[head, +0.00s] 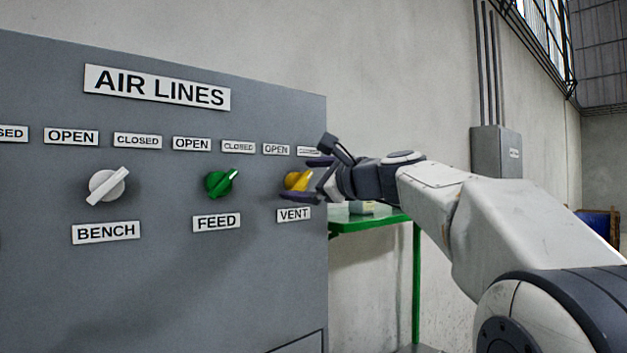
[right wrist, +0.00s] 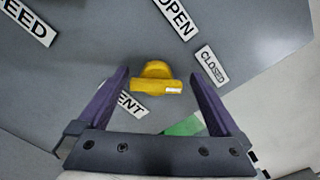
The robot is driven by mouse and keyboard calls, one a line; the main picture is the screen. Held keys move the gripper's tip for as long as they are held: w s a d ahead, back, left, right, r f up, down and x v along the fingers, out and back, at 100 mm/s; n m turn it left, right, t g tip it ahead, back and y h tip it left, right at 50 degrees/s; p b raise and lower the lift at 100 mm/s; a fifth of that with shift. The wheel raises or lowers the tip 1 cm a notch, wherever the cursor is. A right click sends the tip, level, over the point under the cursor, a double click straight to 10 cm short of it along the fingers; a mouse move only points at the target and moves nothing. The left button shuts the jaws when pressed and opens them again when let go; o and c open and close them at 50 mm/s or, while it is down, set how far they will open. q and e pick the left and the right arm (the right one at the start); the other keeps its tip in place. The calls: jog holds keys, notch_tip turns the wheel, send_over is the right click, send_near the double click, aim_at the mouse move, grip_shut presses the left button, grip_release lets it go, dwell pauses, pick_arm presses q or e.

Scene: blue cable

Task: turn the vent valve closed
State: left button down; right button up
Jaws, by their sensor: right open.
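The vent valve is a yellow knob (head: 294,180) on the grey panel, above the VENT label (head: 294,214). In the right wrist view the knob (right wrist: 156,77) has a raised bar lying across the picture, with a pale mark at its right end, on the side of the CLOSED label (right wrist: 212,66). The OPEN label (right wrist: 175,18) is above it. My right gripper (head: 300,179) is open at the valve. Its purple fingers lie on either side of the knob, with a gap on each side in the wrist view. My left gripper is not in view.
The green FEED knob (head: 222,183) and white BENCH knob (head: 108,186) are to the left on the same panel. A green-framed table (head: 372,222) stands beyond the panel's right edge. A grey box (head: 497,151) is on the wall.

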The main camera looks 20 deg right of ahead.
jog(key=shift+s+d+f, duration=0.1)
jog(key=shift+s+d, duration=0.1)
jog(key=shift+s, duration=0.15)
jog(key=b+v, duration=0.4)
jog(key=v, duration=0.6)
jog(key=shift+r, duration=0.25)
jog(key=shift+f, duration=0.1)
